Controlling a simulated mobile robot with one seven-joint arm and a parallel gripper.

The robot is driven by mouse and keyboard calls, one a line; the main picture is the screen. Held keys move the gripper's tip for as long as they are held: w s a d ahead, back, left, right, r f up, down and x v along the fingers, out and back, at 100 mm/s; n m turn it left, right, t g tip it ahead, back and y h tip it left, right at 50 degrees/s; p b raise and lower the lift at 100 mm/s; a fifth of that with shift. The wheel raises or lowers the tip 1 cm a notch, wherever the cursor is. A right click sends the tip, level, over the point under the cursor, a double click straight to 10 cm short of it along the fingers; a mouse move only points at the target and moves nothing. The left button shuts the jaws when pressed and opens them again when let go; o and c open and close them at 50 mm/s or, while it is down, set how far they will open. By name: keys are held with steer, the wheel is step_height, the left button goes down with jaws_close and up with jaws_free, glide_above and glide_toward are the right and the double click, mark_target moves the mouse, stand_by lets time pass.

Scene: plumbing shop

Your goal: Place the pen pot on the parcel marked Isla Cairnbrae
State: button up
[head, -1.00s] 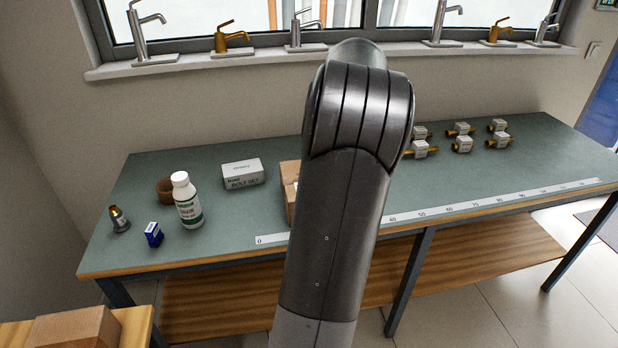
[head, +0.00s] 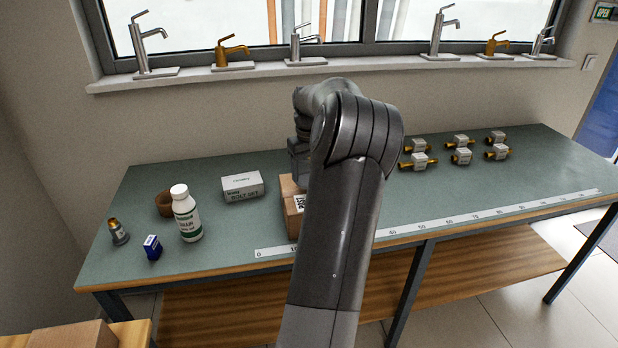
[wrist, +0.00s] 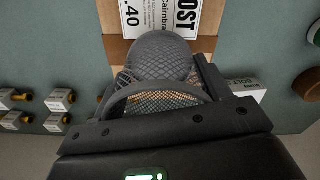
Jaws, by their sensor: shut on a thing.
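In the wrist view, my gripper (wrist: 162,88) is shut on a dark grey mesh pen pot (wrist: 160,58), with a finger on either side of it. The parcel (wrist: 118,48) is brown cardboard and lies beyond the pot; its white label (wrist: 157,16) reads "Cairnbrae", with the rest cut off or covered. In the head view, the parcel (head: 291,212) stands on the bench, partly behind my arm. The pot and my fingertips are hidden there. I cannot tell whether the pot touches the parcel.
On the green bench (head: 235,222), a white bolt-set box (head: 242,187) stands left of the parcel. A white bottle (head: 186,215), brown pot (head: 165,204), blue box (head: 152,247) and small brass-topped fitting (head: 118,232) are farther left. Several valves (head: 461,156) stand right. Taps line the sill.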

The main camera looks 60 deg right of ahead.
steer(key=shift+f, duration=1.4)
steer(key=shift+f, duration=0.1)
steer(key=o, duration=1)
step_height(320, 180, up, 12)
